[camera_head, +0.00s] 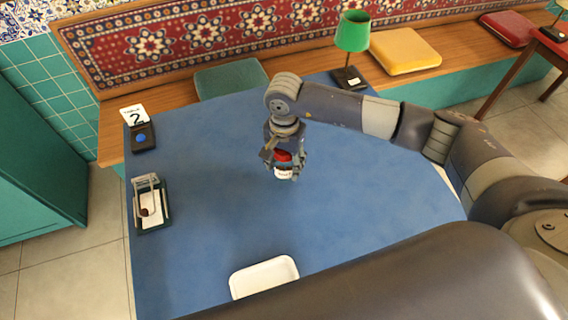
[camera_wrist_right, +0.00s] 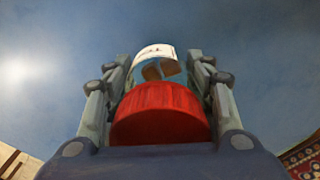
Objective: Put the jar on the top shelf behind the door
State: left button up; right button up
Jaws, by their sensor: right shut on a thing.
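The jar has a red lid and a white and blue label. In the head view the jar (camera_head: 283,171) is held at the tips of my right gripper (camera_head: 284,165), over the blue table. In the right wrist view the jar (camera_wrist_right: 160,95) sits between the two fingers of my right gripper (camera_wrist_right: 158,80), red lid towards the camera. The gripper is shut on it. I cannot tell how far the jar is above the table. My left gripper is not in view. No shelf is visible; a teal cabinet (camera_head: 35,150) stands at the left edge.
A cushioned bench (camera_head: 110,135) runs behind. The table's middle is clear.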

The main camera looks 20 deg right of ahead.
aim_at(284, 168)
jog(key=shift+w+f, duration=0.1)
jog(key=shift+w, duration=0.3)
notch_tip(284, 168, down, 3)
jog(key=shift+r+p, duration=0.1)
jog(key=shift+p, duration=0.6)
jog(key=shift+d+f+b, duration=0.1)
jog(key=shift+f+b, duration=0.25)
jog(key=shift+f, duration=0.15)
jog(key=o, duration=1.2)
jog(key=shift+r, duration=0.1)
